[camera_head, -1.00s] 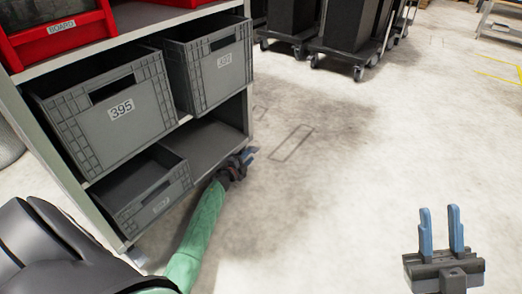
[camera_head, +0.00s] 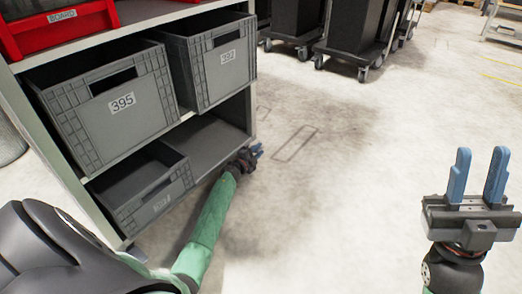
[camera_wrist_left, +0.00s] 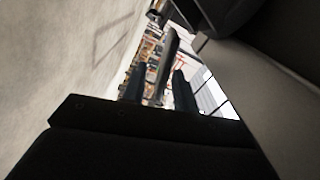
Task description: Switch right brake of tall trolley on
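The tall trolley (camera_head: 94,205) is a grey shelf rack on the left in the head view, holding several grey crates. My left gripper (camera_head: 256,151) is low, beside the trolley's lower right corner, with its arm passing along the bottom edge. In the left wrist view, its dark fingers (camera_wrist_left: 160,92) stand apart, with nothing clearly held between them. No castor or brake of this trolley can be made out in either view. My right gripper (camera_head: 478,178) is open and empty over the floor at the right, its blue fingers pointing up.
Crate 395 (camera_head: 125,125) and another grey crate (camera_head: 215,75) stand on the middle shelf, below a red bin (camera_head: 68,35). Dark wheeled trolleys (camera_head: 352,42) stand at the back. The floor (camera_head: 340,200) between my grippers is clear.

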